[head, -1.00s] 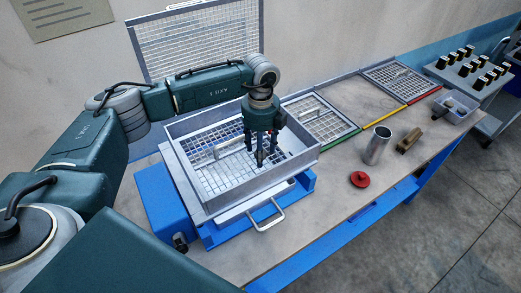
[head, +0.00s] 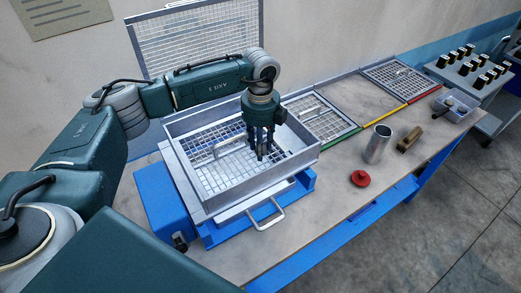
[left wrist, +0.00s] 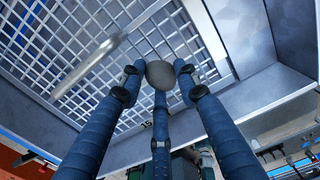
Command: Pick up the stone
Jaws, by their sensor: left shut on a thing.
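The stone (left wrist: 160,74) is a small, roundish grey lump. In the left wrist view it sits between the tips of the three blue fingers of my left gripper (left wrist: 160,82), which is shut on it. In the head view my left gripper (head: 261,153) points down inside the sieve frame (head: 252,176), over its right part. The fingers mostly hide the stone there. I cannot tell whether the stone is clear of the mesh. My right gripper is not in view.
The sieve frame's metal walls surround my fingers, and a bar handle (head: 229,145) stands on its mesh. It rests on a blue stand (head: 160,205). To the right are a metal cup (head: 378,145), a red disc (head: 360,178), a wooden-handled brush (head: 409,139) and two flat sieves.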

